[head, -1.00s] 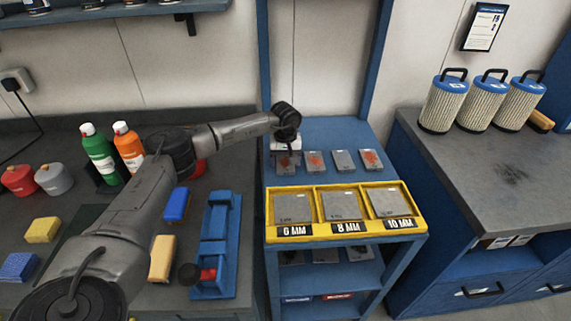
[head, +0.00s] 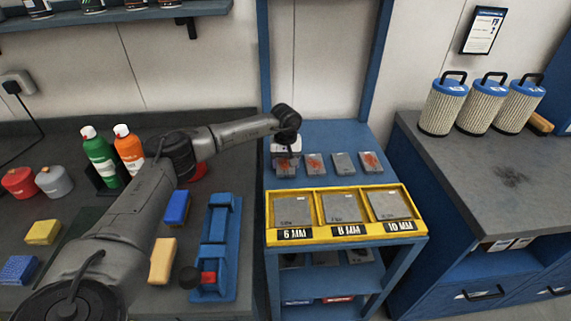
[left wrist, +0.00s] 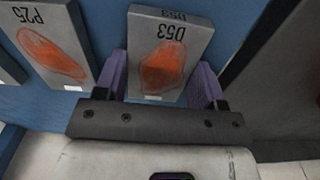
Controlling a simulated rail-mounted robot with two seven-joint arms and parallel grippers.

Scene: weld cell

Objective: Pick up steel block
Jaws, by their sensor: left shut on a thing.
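Several grey steel blocks with orange-red patches or bare faces lie in a row on the blue shelf top. My left gripper (head: 286,158) is at the leftmost block (head: 286,168) of that row. In the left wrist view, the purple fingers of the left gripper (left wrist: 162,85) stand on both sides of a block marked D53 (left wrist: 168,52) and are shut on it. The D53 block has an orange patch. A block marked P25 (left wrist: 48,45) lies beside it. I cannot tell whether the held block is clear of the shelf. My right gripper is not in view.
A yellow tray (head: 340,232) with plates in sections marked 6, 8 and 10 MM sits in front of the row. Bottles and small blocks stand on the left bench. Filter canisters (head: 444,104) stand on the right bench (head: 470,185). A blue upright (head: 374,60) rises behind the shelf.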

